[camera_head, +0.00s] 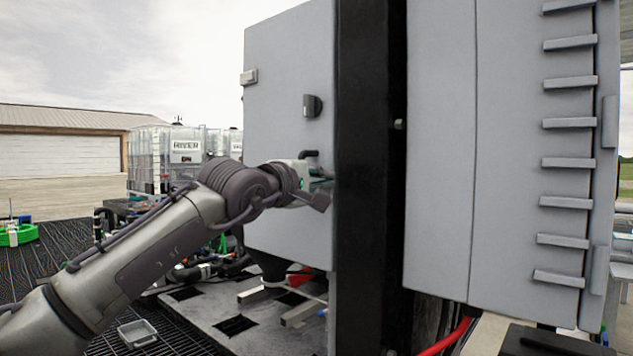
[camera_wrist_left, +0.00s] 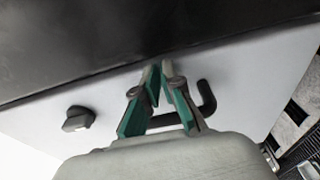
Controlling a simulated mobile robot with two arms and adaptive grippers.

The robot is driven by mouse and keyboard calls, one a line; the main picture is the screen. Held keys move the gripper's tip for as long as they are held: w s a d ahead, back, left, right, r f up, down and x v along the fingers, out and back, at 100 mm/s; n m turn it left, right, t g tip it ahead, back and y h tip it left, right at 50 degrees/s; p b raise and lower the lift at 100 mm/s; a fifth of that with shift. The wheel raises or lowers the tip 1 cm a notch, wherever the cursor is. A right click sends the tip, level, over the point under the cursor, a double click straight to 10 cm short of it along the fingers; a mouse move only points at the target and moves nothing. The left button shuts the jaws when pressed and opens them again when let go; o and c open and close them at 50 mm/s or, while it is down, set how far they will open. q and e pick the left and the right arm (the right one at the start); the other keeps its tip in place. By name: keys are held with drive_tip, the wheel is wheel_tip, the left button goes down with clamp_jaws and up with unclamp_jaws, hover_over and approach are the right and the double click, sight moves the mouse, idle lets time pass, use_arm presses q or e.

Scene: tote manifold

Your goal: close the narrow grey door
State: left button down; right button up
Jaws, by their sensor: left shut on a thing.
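The narrow grey door (camera_head: 287,110) is a tall flat grey panel left of a black upright post. It carries a dark knob (camera_head: 312,105) and a black bent handle (camera_head: 309,154). My left gripper (camera_head: 320,180) is at the door beside the handle, close to the post. In the left wrist view its green-edged fingers (camera_wrist_left: 161,70) are shut on the handle (camera_wrist_left: 207,98), whose bent end sticks out to the right. The knob (camera_wrist_left: 77,119) shows at left there. How far open the door stands is hard to tell. My right gripper is not in view.
The black post (camera_head: 361,170) stands right beside my left gripper. A large grey cabinet (camera_head: 440,140) with several ledges fills the right. Below the door is a grey slotted platform (camera_head: 265,325). Clear totes (camera_head: 180,150) stand at left behind my arm.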

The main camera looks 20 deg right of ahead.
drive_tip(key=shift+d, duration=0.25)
